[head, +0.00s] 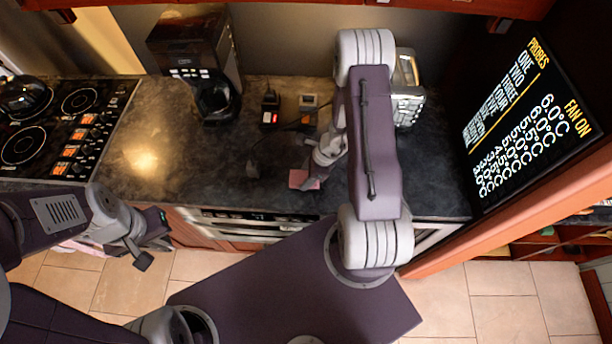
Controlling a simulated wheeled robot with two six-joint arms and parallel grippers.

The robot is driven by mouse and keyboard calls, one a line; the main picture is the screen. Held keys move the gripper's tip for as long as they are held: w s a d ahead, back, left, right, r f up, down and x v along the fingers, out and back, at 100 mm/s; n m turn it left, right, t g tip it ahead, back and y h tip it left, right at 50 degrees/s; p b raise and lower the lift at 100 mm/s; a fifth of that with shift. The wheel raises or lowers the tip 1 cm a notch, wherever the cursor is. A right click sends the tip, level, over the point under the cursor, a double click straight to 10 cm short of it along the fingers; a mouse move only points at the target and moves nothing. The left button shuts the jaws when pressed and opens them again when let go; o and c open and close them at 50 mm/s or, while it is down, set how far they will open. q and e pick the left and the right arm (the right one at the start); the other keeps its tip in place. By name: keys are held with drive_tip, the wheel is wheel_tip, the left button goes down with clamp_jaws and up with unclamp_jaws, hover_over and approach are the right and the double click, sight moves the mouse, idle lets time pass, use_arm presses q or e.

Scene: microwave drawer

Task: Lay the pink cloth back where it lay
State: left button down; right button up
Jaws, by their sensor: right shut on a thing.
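The small pink cloth (299,178) is at the front part of the dark countertop, near its front edge. My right gripper (311,183) reaches down to it from above and is shut on it. Part of the cloth is hidden by the fingers, and I cannot tell whether it touches the counter. My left gripper (153,254) is in front of the counter, left of the cloth and well apart from it. Its fingers look spread, with nothing between them.
A coffee maker (205,75), small items by the wall (270,110) and a silver appliance (407,95) stand behind. The stove (65,120) is at left. A large black display panel (530,110) is at right.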

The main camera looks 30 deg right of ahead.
drive_tip(key=shift+f, duration=0.3)
drive_tip(key=o, duration=1.7)
